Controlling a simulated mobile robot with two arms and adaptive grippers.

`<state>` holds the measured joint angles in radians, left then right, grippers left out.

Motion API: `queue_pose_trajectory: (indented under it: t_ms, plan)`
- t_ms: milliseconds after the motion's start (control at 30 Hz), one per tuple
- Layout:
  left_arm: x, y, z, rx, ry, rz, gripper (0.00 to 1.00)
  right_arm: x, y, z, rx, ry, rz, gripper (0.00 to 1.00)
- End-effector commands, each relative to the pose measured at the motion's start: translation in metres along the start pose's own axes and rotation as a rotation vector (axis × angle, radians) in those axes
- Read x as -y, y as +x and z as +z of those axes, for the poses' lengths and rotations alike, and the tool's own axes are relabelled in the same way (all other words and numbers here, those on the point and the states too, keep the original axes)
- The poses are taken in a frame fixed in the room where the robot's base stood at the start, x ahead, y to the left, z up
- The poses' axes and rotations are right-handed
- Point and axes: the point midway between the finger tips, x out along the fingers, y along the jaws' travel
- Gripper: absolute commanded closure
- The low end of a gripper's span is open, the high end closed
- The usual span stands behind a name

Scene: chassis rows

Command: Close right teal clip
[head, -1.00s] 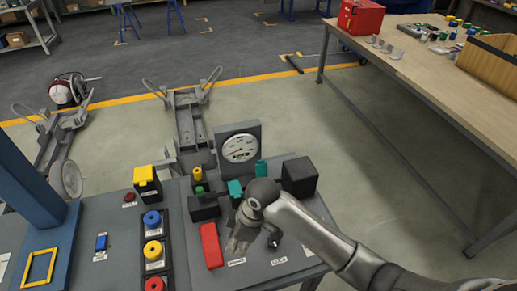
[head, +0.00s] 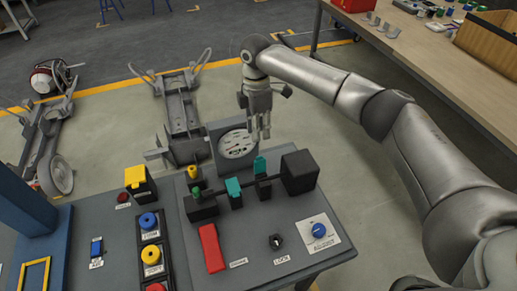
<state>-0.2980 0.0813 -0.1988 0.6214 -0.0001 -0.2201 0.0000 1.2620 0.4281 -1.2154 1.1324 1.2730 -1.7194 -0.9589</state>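The right teal clip (head: 260,166) stands up on the dark bar assembly on the console, left of the black block. A second, left teal clip (head: 233,188) sits beside it and looks lower. My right gripper (head: 260,138) hangs fingers down above the right clip, in front of the gauge, apart from the clip and holding nothing that I can see. Its fingers look close together, but how far apart they are is unclear. My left gripper is not in view.
The round gauge (head: 237,143) stands behind the clips, and a black block (head: 299,172) is to their right. A red handle (head: 212,247), a black lock knob (head: 275,241) and a blue knob (head: 319,230) are nearer. A wooden workbench (head: 400,62) stands at the back right.

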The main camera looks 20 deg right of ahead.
Motion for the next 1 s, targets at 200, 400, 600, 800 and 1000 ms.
queue_pose_trajectory:
  t_ms: [200,400,600,800,1000]
  plan:
    - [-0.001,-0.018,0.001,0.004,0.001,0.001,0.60,0.002,0.039,0.000,0.002,0.002,-0.004,0.73]
    - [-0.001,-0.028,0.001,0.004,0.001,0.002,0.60,0.001,0.074,0.000,0.002,0.002,-0.003,0.73]
    - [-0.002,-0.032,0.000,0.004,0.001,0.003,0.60,0.001,0.092,-0.001,0.000,0.000,0.000,0.73]
    - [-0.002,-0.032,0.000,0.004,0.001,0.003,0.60,0.001,0.096,0.000,0.001,0.000,0.001,0.73]
    - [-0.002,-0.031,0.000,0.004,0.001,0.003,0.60,0.001,0.096,0.000,0.000,0.001,0.001,0.85]
